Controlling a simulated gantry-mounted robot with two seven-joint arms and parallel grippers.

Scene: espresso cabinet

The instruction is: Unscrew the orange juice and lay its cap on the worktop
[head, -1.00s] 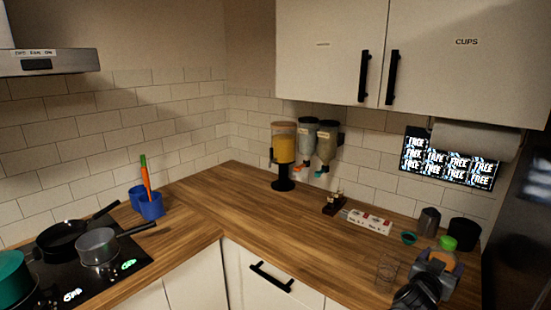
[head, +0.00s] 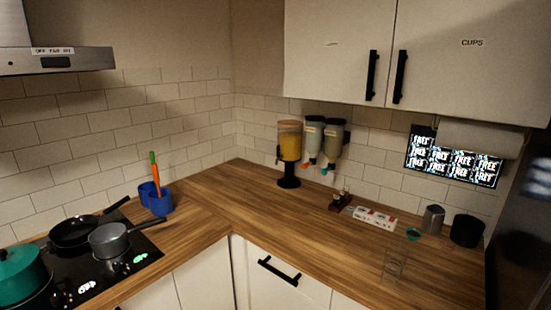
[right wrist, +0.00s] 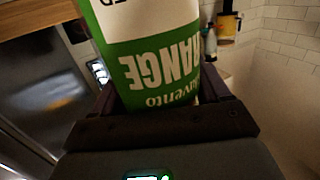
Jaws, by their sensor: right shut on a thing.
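The orange juice bottle (right wrist: 150,50) shows close up in the right wrist view. Its green and white label reads "ORANGE" and appears upside down. My right gripper (right wrist: 157,95) is shut on the bottle, with one finger on each side. The bottle's cap is outside the frame. Neither the bottle nor my right gripper shows in the head view. My left gripper is not in view. The wooden worktop (head: 270,222) runs along the walls and into the corner.
Blue utensil cups (head: 158,203) and pans on the hob (head: 100,275) are left. The corner worktop is mostly clear.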

